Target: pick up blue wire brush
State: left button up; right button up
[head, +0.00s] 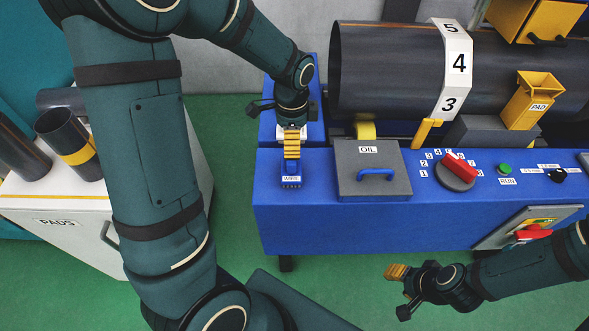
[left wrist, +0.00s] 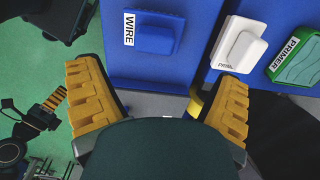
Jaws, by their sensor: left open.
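The blue wire brush (head: 291,183), a block with a white WIRE label, sits on the blue machine's top near its left end in the head view. It is also at the top of the left wrist view (left wrist: 155,34), ahead of my fingers. My left gripper (head: 291,146) is above and just behind the brush in the head view. In the left wrist view my left gripper (left wrist: 160,78) has its yellow fingers wide apart with nothing between them. My right gripper (head: 396,271) is in front of the machine, away from the brush; its finger gap cannot be made out.
A white block (left wrist: 240,44) and a green PRIMER block (left wrist: 298,62) stand beside the brush. The grey OIL box (head: 365,185) is to its right. A large dark cylinder (head: 385,70) lies behind. A white PADS cabinet (head: 60,240) stands at left.

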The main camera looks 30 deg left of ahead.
aim_at(291, 163)
pick_arm(q)
notch_tip(291, 163, down, 4)
jog(key=shift+r, duration=0.25)
jog(key=f, duration=0.1)
jog(key=f+b, duration=0.1)
jog(key=f, duration=0.2)
jog(key=shift+s+d+f+b, duration=0.1)
jog(key=shift+s+f+b, duration=0.2)
jog(key=shift+s+b, duration=0.1)
jog(key=shift+f, duration=0.45)
jog(key=c, duration=1.4)
